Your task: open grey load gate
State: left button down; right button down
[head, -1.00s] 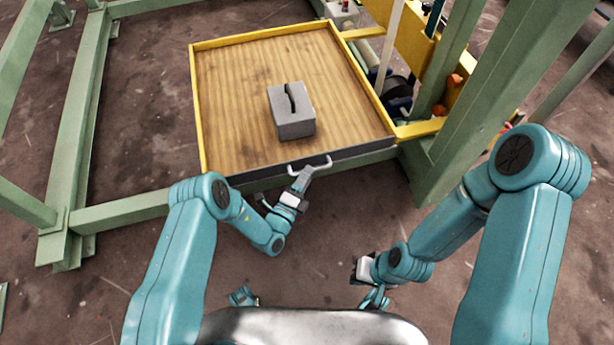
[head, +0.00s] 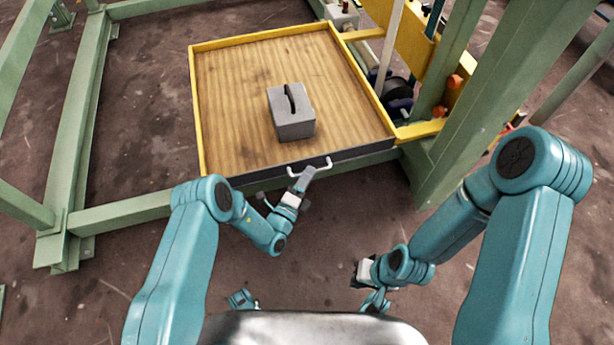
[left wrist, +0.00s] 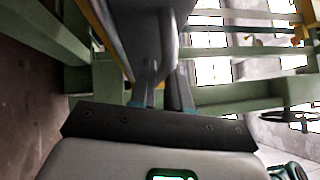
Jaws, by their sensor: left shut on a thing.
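The grey load gate (head: 352,153) is the dark grey strip along the front edge of the wooden-floored tray (head: 235,110). It stands upright and closes that edge. A light grey bar handle (head: 328,163) sticks out from its front. My left gripper (head: 305,177) is shut on this handle, reaching it from the front. In the left wrist view the fingers (left wrist: 163,98) are close together, with a grey shape between and beyond them. My right gripper (head: 362,272) hangs low over the floor, away from the gate; its fingers are too small to judge.
A grey block (head: 293,118) with a dark slot or handle on top sits on the tray. Yellow rims edge the tray's sides and back. Green frame beams (head: 125,210) run in front and left, and a thick green post (head: 475,110) stands right. The floor in front is clear.

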pick_arm(q)
jog(key=shift+s+f+m+b, duration=0.2)
jog(key=shift+f+m+b, duration=0.1)
jog(key=shift+f+b, duration=0.15)
pick_arm(e)
jog(key=shift+w+d+f, duration=0.1)
jog(key=shift+f, duration=0.35)
